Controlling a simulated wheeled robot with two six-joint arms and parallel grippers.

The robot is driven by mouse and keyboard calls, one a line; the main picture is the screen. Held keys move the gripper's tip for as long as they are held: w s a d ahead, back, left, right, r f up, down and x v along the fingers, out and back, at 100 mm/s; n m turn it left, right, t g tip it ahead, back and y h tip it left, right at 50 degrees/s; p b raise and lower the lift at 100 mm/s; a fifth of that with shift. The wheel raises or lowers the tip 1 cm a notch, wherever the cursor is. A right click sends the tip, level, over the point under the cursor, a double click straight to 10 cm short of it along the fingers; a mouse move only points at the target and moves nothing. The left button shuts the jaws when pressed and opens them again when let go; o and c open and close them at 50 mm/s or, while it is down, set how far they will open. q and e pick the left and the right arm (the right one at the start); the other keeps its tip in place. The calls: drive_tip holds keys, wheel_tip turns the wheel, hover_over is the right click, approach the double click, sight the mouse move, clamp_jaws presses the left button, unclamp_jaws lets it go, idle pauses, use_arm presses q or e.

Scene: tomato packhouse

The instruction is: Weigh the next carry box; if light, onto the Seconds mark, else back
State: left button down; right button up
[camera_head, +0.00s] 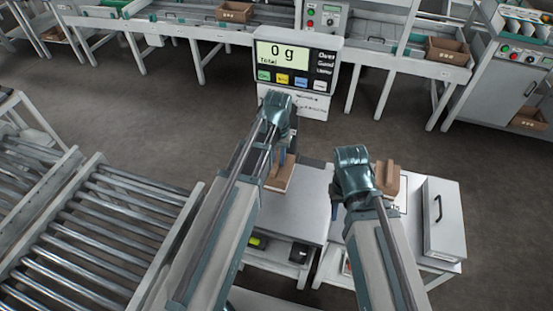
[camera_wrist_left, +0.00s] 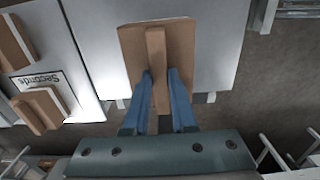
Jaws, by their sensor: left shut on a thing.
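A brown carry box (camera_head: 279,180) is at the pale weighing table (camera_head: 305,205); the left wrist view shows the box (camera_wrist_left: 180,45) from above. My left gripper (camera_head: 283,158) is shut on its raised middle handle, between both blue fingers. Whether the box touches the surface below is hard to tell. The scale display (camera_head: 283,55) reads 0 g. The Seconds mark (camera_wrist_left: 37,78) shows in the left wrist view with lettering upside down; a carry box (camera_wrist_left: 42,108) lies at its edge. My right gripper (camera_head: 337,203) is over the right table, its fingers mostly hidden.
Another brown carry box (camera_head: 387,177) stands beside my right gripper on the right table. A roller conveyor (camera_head: 95,230) fills the left. Benches with brown crates (camera_head: 235,12) line the back, beyond open floor.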

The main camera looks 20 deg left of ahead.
use_arm(q)
drive_tip(key=shift+f+b, duration=4.15)
drive_tip(key=shift+f, duration=0.05)
drive_tip(key=shift+f, duration=0.25)
drive_tip(key=c, duration=0.6)
unclamp_jaws()
drive_tip(key=shift+c, duration=0.2)
drive_tip(key=shift+c, duration=0.2)
drive_tip(key=shift+c, duration=1.4)
drive_tip(key=shift+r, duration=0.1)
wheel_tip(320, 180, up, 7)
drive_tip(key=p, duration=0.6)
drive_tip(key=shift+p, duration=0.35)
